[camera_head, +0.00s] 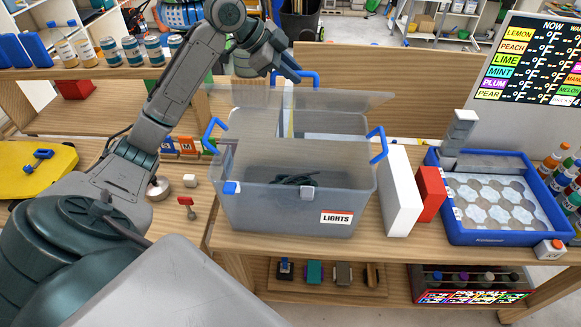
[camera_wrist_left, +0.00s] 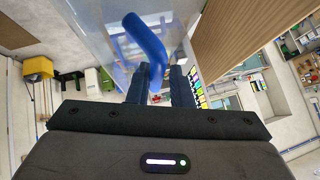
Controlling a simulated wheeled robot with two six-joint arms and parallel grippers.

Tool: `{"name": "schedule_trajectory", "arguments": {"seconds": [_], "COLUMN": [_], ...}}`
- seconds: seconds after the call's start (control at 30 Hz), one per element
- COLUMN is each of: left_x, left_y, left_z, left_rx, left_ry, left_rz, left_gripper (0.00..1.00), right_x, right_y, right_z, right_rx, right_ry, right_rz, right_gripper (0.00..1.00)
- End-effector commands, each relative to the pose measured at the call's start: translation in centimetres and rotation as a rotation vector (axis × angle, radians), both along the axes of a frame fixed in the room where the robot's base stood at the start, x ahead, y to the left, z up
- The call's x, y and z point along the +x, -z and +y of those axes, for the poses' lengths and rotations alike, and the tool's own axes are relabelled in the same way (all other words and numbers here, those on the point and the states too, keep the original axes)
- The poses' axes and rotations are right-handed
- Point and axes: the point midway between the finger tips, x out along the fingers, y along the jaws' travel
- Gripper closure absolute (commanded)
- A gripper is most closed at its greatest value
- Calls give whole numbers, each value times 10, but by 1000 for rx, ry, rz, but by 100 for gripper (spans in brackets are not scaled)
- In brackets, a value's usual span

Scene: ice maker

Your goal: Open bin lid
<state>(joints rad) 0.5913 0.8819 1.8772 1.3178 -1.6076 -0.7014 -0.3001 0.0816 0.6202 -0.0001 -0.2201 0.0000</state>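The bin (camera_head: 270,207) is a clear grey tub with a red-and-white LIGHTS label, standing on the wooden table in the head view. Dark items show through its wall. Its clear lid (camera_head: 345,101) is raised, tilted up at the back of the tub. A blue handle (camera_head: 305,73) shows at the lid's rear; in the left wrist view the blue handle (camera_wrist_left: 147,40) runs between my fingers. My left gripper (camera_head: 287,70) reaches in from behind the lid and appears shut on this handle; its fingertips are partly hidden. My right gripper is out of view.
Blue side handles (camera_head: 378,146) stick out from the tub. A white box (camera_head: 400,192) and a red box (camera_head: 430,194) stand close on its right, beside a blue ice tray (camera_head: 490,238). Small items lie left of the tub. A shelf with bottles (camera_head: 85,48) stands at the back left.

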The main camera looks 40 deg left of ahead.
Motion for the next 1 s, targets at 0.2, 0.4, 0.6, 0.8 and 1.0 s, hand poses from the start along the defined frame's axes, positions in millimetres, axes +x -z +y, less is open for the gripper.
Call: {"name": "schedule_trajectory", "arguments": {"seconds": [0.2,0.4,0.6,0.8,1.0], "left_x": [0,-3,-10,-16,-23], "left_y": [0,-5,-14,-22,-31], "left_z": [0,3,8,14,19], "left_rx": [0,1,0,1,2], "left_ry": [0,-1,-1,-1,-1], "left_rz": [0,0,-1,0,0], "left_gripper": [80,80,80,80,80], "right_x": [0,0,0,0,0], "right_y": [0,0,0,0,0], "right_z": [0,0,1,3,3], "right_rx": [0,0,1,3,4], "right_ry": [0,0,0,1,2], "right_rz": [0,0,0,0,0], "right_gripper": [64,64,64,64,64]}}
